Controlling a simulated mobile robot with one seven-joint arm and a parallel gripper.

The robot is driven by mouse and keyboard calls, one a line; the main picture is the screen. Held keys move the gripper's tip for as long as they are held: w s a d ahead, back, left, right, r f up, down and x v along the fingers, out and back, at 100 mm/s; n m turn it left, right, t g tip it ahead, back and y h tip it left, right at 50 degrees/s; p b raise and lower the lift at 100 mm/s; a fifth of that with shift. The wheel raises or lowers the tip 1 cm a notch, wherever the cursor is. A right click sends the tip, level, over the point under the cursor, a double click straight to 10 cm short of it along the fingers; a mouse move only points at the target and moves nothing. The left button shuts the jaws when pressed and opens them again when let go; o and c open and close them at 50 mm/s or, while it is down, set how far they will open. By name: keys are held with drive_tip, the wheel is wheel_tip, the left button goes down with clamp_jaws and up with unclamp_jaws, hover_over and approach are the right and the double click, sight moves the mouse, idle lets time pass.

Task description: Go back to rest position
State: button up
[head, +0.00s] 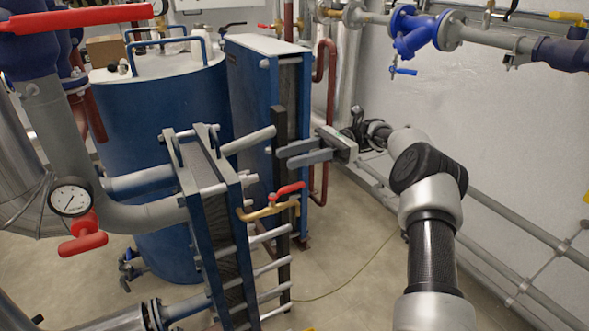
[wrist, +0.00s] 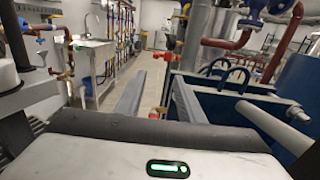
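My gripper (head: 284,157) is in the middle of the head view, with its two grey fingers pointing left. The fingers are apart with nothing between them, so it is open and empty. In the wrist view the gripper (wrist: 157,82) shows as two grey fingers with a gap, through which the floor is visible. In the head view the fingers are near the dark upright bar of the small plate exchanger (head: 230,205). I cannot tell the exact gap. Below them is a brass valve with a red handle (head: 288,190), apart from the fingers.
A blue tank (head: 165,120) and a taller plate exchanger (head: 262,95) stand behind. A pressure gauge (head: 71,197) and red-handled valve (head: 83,238) are at left. Grey pipes run along the right wall. A sink (wrist: 93,48) shows in the wrist view.

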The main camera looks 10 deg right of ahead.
drive_tip(key=shift+r, duration=0.6)
drive_tip(key=shift+a, duration=0.15)
drive_tip(key=s+a+r+n+t+h, duration=0.2)
drive_tip(key=s+a+r+n+h, duration=0.25)
drive_tip(key=s+a+h, duration=0.5)
drive_tip(key=s+d+n+t+h, duration=0.4)
drive_tip(key=s+d+t+h, duration=0.1)
drive_tip(key=s, duration=0.7)
drive_tip(key=shift+s+n, duration=0.2)
drive_tip(key=shift+n, duration=0.15)
drive_tip(key=s+d+n+t, duration=0.1)
drive_tip(key=s+d, duration=0.1)
drive_tip(key=s, duration=0.1)
drive_tip(key=s+d+f+n+t+h, duration=0.1)
drive_tip(key=s+d+n, duration=0.1)
drive_tip(key=s, duration=0.1)
drive_tip(key=s+d+f+n+t+h, duration=0.1)
drive_tip(key=s+d+t, duration=0.1)
drive_tip(key=s, duration=0.1)
drive_tip(key=shift+s+d+f+n+h, duration=0.15)
drive_tip(key=shift+n+h, duration=0.1)
drive_tip(key=shift+n, duration=0.15)
drive_tip(key=shift+c, duration=0.4)
drive_tip(key=shift+d, duration=0.1)
drive_tip(key=shift+f, duration=0.15)
